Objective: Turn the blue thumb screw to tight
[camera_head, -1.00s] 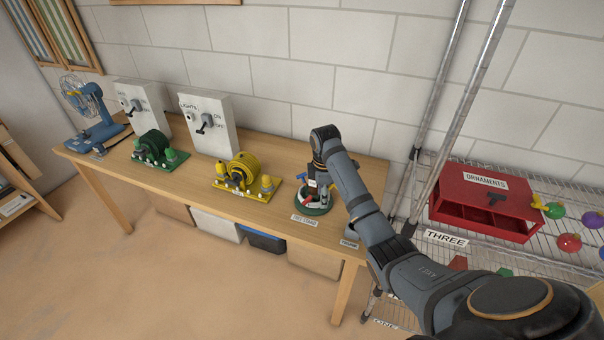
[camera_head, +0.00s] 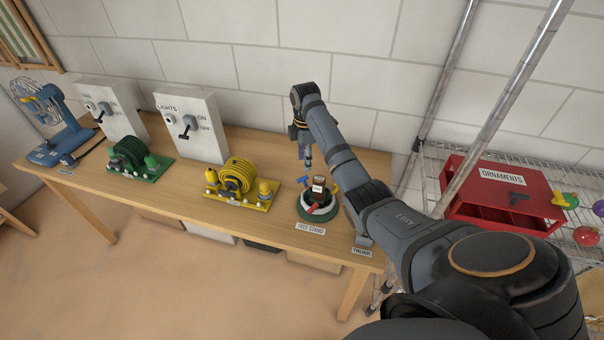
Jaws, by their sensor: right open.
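The tree stand is a round base with a green rim (camera_head: 304,214) on the wooden table, behind the TREE STAND label. A short brown trunk piece (camera_head: 319,184) with a small white tag stands in its middle. My right gripper (camera_head: 308,164) points down just above the stand's back left side, open and apart from the screws. Its fingers are small here. My left gripper is not in view.
A wire shelf with a red ornaments box (camera_head: 500,190) and metal posts stands close on the right.

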